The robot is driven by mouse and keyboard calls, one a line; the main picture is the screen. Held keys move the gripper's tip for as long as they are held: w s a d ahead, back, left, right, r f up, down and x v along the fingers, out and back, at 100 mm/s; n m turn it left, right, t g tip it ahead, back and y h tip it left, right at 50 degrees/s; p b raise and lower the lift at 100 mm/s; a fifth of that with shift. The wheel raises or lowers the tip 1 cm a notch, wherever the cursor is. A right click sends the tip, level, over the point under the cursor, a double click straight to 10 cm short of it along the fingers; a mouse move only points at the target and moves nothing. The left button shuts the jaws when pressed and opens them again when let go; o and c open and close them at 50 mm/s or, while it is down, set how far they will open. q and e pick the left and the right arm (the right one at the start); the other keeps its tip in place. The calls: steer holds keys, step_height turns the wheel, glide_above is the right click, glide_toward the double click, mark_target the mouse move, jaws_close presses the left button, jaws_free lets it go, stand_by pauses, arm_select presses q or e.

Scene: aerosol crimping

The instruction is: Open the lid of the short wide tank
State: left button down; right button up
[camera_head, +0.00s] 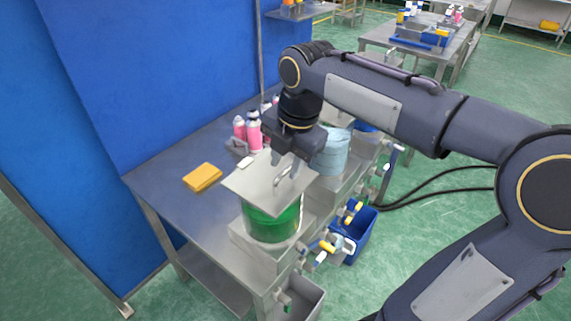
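A short, wide green tank (272,224) stands on a grey metal block at the front of the bench. A flat, square grey lid (248,188) with a bent metal handle (287,177) lies over its top. The lid covers the tank's mouth in this view and looks slightly tilted; I cannot tell whether it touches the rim all round. My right gripper (289,158) comes down from above at the handle, at the lid's far side. Its fingertips are partly hidden, and I cannot tell whether they grip the handle. My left gripper is out of view.
A pale blue tank (333,153) stands just behind the green one. Pink bottles (253,132) and a yellow block (203,177) are on the bench (170,185). Valves and a blue bin (358,233) are at its right side. A blue partition (160,80) rises at the left.

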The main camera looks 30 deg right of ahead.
steer(key=shift+w+f, duration=0.1)
steer(key=shift+f, duration=0.5)
jaws_close()
steer(key=shift+r, duration=0.1)
